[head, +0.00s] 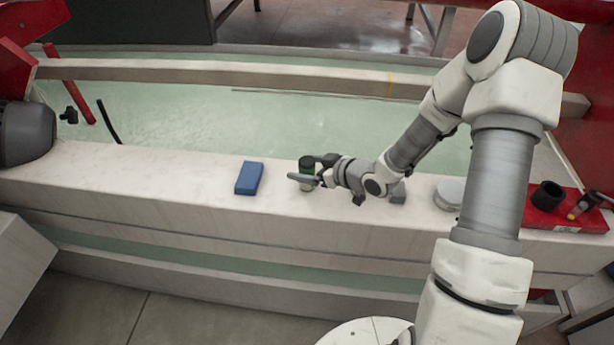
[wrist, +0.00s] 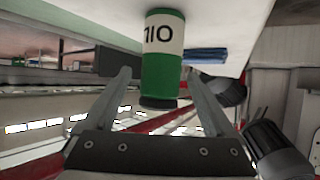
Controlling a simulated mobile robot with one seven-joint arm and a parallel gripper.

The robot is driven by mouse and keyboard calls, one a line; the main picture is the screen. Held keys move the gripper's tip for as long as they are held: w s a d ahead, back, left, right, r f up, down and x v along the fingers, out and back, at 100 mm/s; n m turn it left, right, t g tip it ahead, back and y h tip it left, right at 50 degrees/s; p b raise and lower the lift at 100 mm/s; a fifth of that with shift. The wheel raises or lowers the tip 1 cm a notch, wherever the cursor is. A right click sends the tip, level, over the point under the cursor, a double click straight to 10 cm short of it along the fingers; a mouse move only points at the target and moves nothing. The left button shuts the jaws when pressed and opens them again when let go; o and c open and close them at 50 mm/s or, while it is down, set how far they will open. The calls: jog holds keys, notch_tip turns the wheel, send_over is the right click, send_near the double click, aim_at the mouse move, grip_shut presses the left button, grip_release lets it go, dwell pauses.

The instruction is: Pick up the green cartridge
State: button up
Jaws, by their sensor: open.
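The green cartridge (head: 307,169), with a dark cap and a white band, stands upright on the pale ledge (head: 180,170). In the wrist view the cartridge (wrist: 161,75) appears upside down, with part of black lettering on its white band. My gripper (head: 312,172) is at the cartridge, reaching in from the right. Its jaws are open, and in the wrist view the two fingers (wrist: 158,84) lie on either side of the cartridge, with gaps showing. Part of the cartridge is hidden by a finger in the head view.
A blue block (head: 249,178) lies on the ledge left of the cartridge. To the right are a small grey object (head: 398,193), a round whitish item (head: 449,191) and a red tray (head: 570,222) with a black cup (head: 547,195). Greenish water or glass lies behind the ledge.

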grip_shut()
dwell(0.4)
